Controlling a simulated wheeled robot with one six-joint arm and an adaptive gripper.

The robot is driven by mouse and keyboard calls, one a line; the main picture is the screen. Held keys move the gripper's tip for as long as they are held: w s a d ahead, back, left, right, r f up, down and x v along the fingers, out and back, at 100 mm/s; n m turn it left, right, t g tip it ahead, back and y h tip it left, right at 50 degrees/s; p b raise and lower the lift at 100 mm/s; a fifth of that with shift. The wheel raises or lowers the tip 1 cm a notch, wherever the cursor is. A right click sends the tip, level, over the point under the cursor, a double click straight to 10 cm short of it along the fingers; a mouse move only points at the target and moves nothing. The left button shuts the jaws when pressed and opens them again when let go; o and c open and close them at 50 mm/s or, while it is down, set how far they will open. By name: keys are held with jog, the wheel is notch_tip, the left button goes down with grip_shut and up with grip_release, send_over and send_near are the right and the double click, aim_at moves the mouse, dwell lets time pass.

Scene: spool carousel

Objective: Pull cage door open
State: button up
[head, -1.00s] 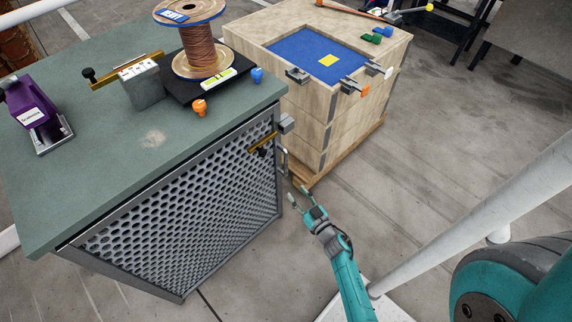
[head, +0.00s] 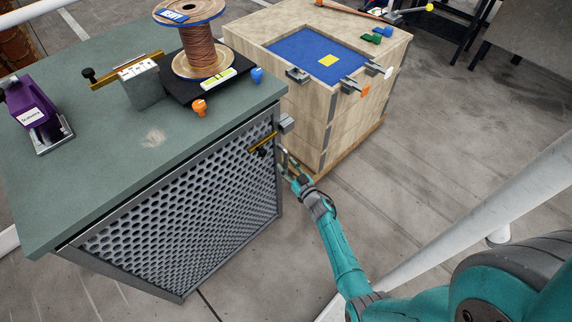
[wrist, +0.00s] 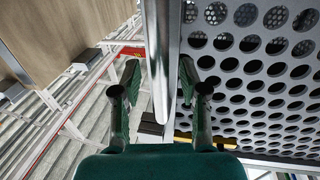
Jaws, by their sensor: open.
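The cage door (head: 185,215) is a grey perforated metal panel on the front of the green-topped bench. It looks shut in its frame. Its metal handle bar (head: 284,160) is at the right edge of the door. My gripper (head: 291,172) is at that handle, and its tips are partly hard to make out in the head view. In the wrist view the handle bar (wrist: 161,60) runs between the two open fingers of my gripper (wrist: 158,82), with a gap visible at the left finger. The perforated door (wrist: 255,75) is right of the bar.
A brass-coloured latch (head: 263,145) lies across the door's upper right corner. A wooden crate (head: 310,135) on a pallet stands close behind the handle. A wire spool (head: 203,50) stands on the bench top (head: 90,175).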

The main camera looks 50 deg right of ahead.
jog(key=shift+w+d, duration=0.1)
jog(key=shift+w, duration=0.45)
grip_shut()
